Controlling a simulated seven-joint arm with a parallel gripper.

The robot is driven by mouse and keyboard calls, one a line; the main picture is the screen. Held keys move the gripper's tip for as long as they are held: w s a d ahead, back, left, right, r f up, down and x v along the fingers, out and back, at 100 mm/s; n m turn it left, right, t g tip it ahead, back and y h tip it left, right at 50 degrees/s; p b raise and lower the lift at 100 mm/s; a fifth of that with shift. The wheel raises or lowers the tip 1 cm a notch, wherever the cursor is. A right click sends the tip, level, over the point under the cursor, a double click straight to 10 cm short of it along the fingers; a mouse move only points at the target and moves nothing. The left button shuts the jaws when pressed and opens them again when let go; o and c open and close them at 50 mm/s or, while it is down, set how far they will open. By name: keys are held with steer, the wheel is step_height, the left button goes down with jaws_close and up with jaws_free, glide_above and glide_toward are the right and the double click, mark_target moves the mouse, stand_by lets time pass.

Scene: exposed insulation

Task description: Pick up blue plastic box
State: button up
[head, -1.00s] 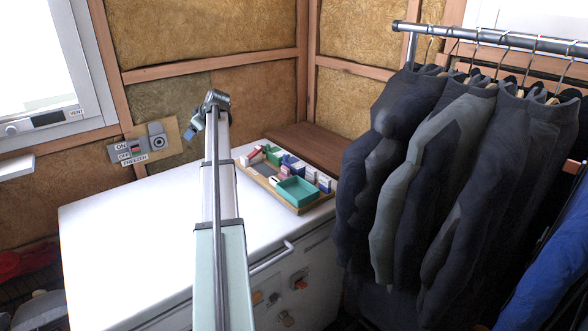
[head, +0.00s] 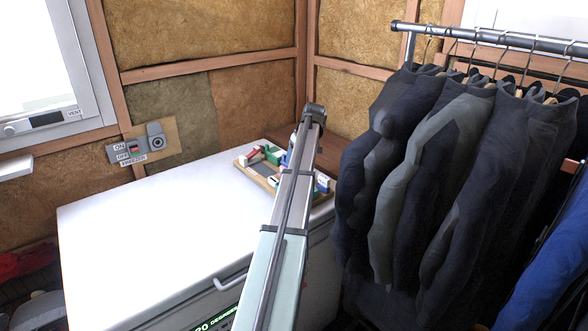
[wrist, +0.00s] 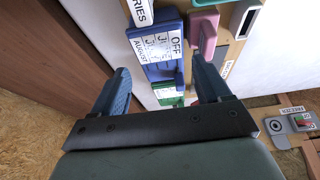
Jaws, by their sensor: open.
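A blue box (wrist: 155,44) with white labels shows in the wrist view at the top centre, between and beyond my fingertips. Its full shape is cut off and overlapped by labels and other items. My gripper (wrist: 160,66) is open, with one finger at each side and nothing held. I cannot tell any contact with the box. In the head view my arm reaches over the right part of the tray (head: 241,164), and its links hide the gripper and most of the blue things there.
The tray sits on the white freezer (head: 150,225). Dark jackets (head: 400,150) hang close right of my arm. The freezer's left top is clear.

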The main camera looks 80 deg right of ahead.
steer(key=x, duration=0.6)
steer(key=shift+w+d+f, duration=0.1)
steer(key=shift+w+f, duration=0.05)
steer(key=shift+f, duration=0.1)
steer(key=shift+r, duration=0.1)
steer(key=c, duration=0.9)
